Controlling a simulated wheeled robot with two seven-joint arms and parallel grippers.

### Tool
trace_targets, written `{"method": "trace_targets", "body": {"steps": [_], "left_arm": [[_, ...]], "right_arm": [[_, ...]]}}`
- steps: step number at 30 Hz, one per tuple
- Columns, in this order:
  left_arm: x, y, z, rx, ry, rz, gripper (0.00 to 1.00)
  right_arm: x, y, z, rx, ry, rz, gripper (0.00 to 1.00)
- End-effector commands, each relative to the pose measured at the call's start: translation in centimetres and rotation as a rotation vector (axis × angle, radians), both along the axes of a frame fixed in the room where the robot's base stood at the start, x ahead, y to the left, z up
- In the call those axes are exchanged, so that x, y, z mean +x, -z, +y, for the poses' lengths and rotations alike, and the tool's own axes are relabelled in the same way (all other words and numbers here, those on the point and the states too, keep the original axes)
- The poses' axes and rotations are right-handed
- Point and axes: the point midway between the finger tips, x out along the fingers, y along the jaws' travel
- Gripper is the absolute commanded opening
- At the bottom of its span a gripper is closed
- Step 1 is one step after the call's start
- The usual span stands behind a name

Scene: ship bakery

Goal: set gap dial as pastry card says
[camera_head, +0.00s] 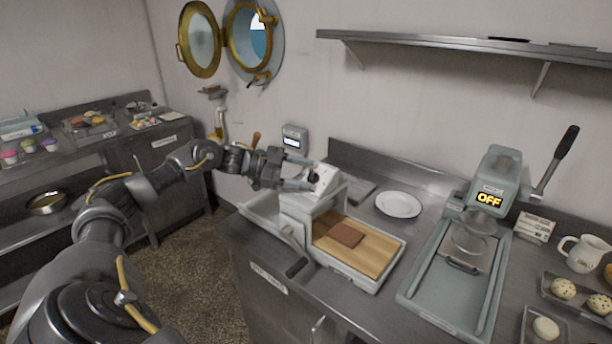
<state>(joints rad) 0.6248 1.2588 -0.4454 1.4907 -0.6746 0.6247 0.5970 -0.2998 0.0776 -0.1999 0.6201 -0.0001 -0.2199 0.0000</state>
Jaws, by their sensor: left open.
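The dough sheeter (292,208) stands on the steel counter, with a small black gap dial (313,177) on its sloped white head. My left gripper (307,175) is open, its fingers reaching to the dial from the left. One finger is above the dial and one below; I cannot tell whether they touch it. The dial's marks are too small to read. A brown slab of dough (345,234) lies on the sheeter's wooden board (375,254). A white printed card (536,226) stands at the right behind the press; its text is unreadable, so I cannot tell whether it is the pastry card. My right gripper is out of view.
A grey press (420,290) with a raised lever and an "OFF" display stands right of the sheeter. A white plate (398,204) lies between them. A mug (584,253) and trays of buns are at far right. A wall shelf (470,43) hangs above.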

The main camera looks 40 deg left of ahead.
Motion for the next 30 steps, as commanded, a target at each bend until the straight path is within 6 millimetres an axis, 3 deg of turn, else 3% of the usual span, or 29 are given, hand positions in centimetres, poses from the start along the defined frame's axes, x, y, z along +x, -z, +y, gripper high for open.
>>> {"method": "trace_targets", "body": {"steps": [12,30], "left_arm": [[-5.1,-1.0,5.9,0.003,-0.003,0.005,0.56],[-6.1,-2.1,7.0,0.001,0.002,0.000,0.56]], "right_arm": [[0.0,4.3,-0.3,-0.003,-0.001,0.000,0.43],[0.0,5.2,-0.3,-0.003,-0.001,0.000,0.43]]}}
